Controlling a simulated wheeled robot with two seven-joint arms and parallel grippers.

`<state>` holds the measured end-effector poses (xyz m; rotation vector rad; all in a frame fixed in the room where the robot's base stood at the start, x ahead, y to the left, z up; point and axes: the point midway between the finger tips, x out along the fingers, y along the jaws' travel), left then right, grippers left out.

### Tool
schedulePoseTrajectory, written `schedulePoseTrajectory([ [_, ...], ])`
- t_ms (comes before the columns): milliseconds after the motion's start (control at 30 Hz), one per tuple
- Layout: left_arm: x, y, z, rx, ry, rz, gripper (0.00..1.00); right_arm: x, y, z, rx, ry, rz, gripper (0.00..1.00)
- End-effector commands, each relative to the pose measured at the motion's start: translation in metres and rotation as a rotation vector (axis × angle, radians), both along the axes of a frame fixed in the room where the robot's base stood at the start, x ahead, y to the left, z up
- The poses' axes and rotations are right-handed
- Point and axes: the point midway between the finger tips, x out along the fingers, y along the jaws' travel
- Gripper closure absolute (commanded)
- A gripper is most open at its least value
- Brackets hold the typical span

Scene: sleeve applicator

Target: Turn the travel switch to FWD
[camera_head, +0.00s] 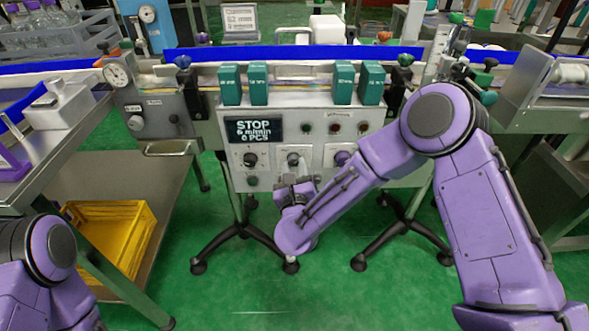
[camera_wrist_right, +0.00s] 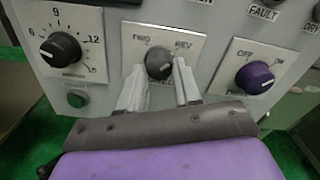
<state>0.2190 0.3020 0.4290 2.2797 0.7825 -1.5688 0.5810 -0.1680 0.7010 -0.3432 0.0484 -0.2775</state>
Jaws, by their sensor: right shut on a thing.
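The travel switch is a dark round knob (camera_wrist_right: 158,58) on a light plate marked FWD at the left and REV at the right. In the head view it sits on the lower middle of the control panel (camera_head: 295,159). My right gripper (camera_wrist_right: 160,82) is shut on this knob, one pale finger on each side of it. In the head view the right gripper (camera_head: 298,176) is partly hidden by its own wrist.
Left of the switch is a numbered speed dial (camera_wrist_right: 60,48) with a green button (camera_wrist_right: 77,99) below. Right of it is a purple OFF/ON knob (camera_wrist_right: 255,77). The display (camera_head: 254,130) reads STOP, 6 m/min, 0 PCS. A yellow crate (camera_head: 108,207) stands at the left.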

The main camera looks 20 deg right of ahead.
Motion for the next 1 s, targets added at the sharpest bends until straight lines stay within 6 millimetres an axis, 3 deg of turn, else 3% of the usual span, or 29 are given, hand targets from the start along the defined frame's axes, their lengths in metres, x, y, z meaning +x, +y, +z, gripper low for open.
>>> schedulePoseTrajectory([
  [367, 0.000, 0.000, 0.003, 0.000, 0.000, 0.000, 1.00, 0.000, 0.000, 0.001, -0.175, 0.050, 0.001, 0.97],
  [1000, 0.000, 0.000, 0.018, 0.000, 0.000, 0.000, 1.00, -0.001, -0.001, 0.003, -0.755, 0.217, 0.002, 0.97],
])
